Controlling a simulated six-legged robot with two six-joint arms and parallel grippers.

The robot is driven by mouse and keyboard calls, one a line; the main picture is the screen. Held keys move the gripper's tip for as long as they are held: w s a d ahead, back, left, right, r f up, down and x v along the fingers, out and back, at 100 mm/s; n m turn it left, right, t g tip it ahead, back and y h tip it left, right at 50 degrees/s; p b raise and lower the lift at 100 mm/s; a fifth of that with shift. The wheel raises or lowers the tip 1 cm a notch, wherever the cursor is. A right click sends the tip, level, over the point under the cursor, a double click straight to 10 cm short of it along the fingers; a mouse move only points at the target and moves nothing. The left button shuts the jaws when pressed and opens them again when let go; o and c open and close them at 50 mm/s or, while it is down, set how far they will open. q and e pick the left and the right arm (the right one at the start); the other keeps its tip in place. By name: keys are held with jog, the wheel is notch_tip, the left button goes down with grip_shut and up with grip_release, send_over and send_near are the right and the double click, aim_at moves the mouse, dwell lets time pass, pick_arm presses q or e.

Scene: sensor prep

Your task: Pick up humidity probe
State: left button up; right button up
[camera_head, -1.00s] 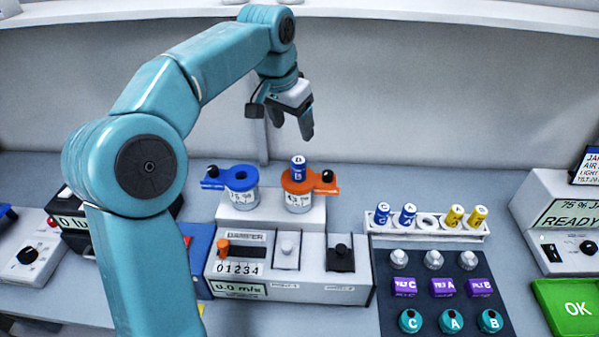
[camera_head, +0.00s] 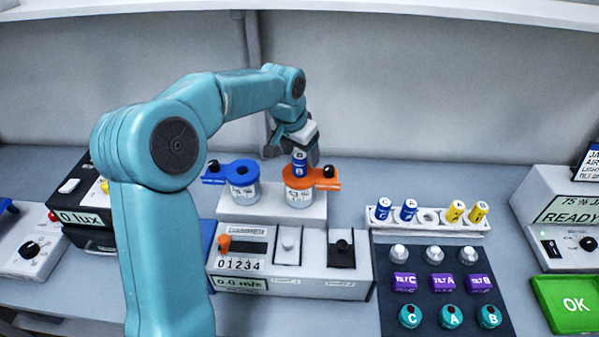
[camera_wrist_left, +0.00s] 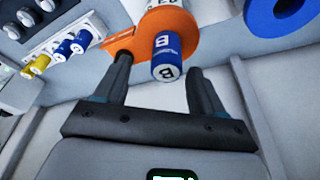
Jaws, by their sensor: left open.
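The blue humidity probe marked B (camera_head: 299,163) stands upright in the orange-topped jar (camera_head: 299,193). In the left wrist view the probe (camera_wrist_left: 166,62) shows its blue side and white end, with the orange collar (camera_wrist_left: 180,33) behind it. My left gripper (camera_head: 297,152) is open at the probe's top. In the wrist view its two fingers (camera_wrist_left: 160,74) are on either side of the probe, with a gap visible on each side. My right gripper is not in view.
A blue-topped jar (camera_head: 240,183) stands close on the left. A white rack (camera_head: 428,228) at right holds blue and yellow probes and one empty ring. A dark mat (camera_head: 441,283) carries several small sensors. A meter box (camera_head: 290,265) sits in front.

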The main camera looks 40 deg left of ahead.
aim_at(300, 154)
pick_arm(q)
jog(key=x, duration=0.2)
jog(key=a+p+x, duration=0.1)
jog(key=x, duration=0.1)
jog(key=shift+w+f, duration=0.2)
jog(key=shift+f, duration=0.2)
jog(key=shift+s+d, duration=0.2)
jog(key=shift+w+a, duration=0.15)
jog(key=shift+w, duration=0.05)
jog(key=c, duration=1.1)
jog(key=shift+s, duration=0.1)
jog(key=shift+c, duration=0.2)
jog(key=shift+r, duration=0.55)
notch_tip(300, 154, up, 19)
